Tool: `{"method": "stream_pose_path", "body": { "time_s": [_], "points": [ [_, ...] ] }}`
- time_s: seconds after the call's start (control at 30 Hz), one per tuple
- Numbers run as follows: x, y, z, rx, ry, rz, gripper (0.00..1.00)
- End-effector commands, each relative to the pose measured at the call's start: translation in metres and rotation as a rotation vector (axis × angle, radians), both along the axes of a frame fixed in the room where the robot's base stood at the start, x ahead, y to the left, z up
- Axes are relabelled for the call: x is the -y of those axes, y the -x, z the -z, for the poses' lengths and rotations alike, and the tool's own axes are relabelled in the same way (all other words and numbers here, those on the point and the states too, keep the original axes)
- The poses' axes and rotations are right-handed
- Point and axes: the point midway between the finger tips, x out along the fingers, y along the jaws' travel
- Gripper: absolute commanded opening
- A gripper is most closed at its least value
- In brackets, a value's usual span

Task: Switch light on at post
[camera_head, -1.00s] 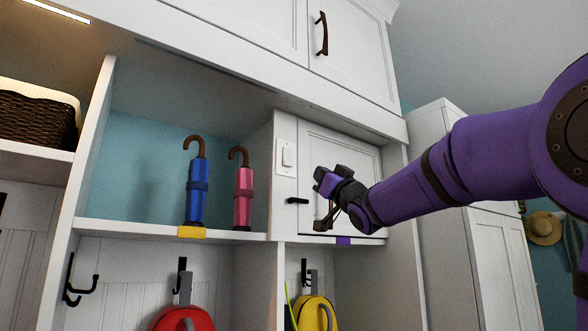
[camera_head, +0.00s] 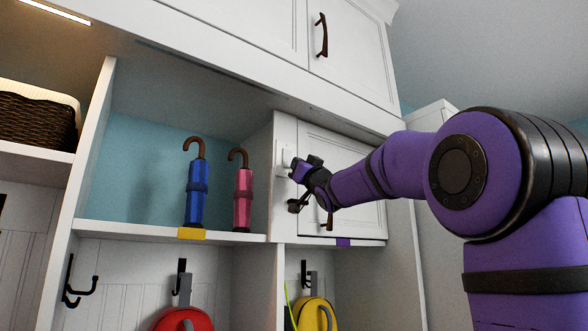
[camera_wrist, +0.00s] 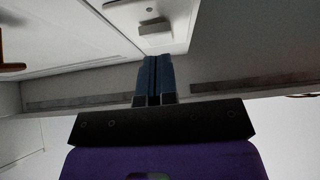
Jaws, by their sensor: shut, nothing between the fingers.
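The white light switch (camera_head: 283,156) sits on the narrow white post (camera_head: 285,131) between the open cubby and the cupboard door. My gripper (camera_head: 292,166) is shut and empty, its fingertips right at the switch, covering part of it. In the wrist view the switch (camera_wrist: 154,27) shows at top centre as a pale raised rocker on a plate. The shut blue fingertips (camera_wrist: 153,62) point at it from below in that picture. I cannot tell whether they touch it.
A cupboard door (camera_head: 352,180) lies right of the post, behind my arm. A blue umbrella (camera_head: 196,190) and a pink umbrella (camera_head: 243,197) stand in the cubby at left.

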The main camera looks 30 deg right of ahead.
Motion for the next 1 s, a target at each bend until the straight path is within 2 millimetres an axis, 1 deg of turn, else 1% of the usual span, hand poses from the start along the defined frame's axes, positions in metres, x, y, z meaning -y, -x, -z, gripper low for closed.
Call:
{"method": "stream_pose_path", "body": {
  "time_s": [0.03, 0.1, 0.23, 0.6, 0.67, 0.77, 1.0],
  "points": [
    [0.0, -0.006, 0.001, -0.001, 0.0, 0.0, 0.0],
    [0.0, -0.012, 0.002, 0.0, 0.001, 0.001, 0.0],
    [0.0, -0.019, 0.002, 0.001, 0.0, 0.0, 0.0],
    [-0.001, -0.021, 0.003, 0.001, 0.0, 0.0, 0.0],
    [-0.001, -0.023, 0.004, 0.0, 0.0, 0.0, 0.0],
    [-0.002, -0.032, 0.007, -0.001, 0.001, -0.001, 0.0],
    [-0.001, -0.032, 0.006, 0.0, 0.001, 0.001, 0.0]
  ]
}}
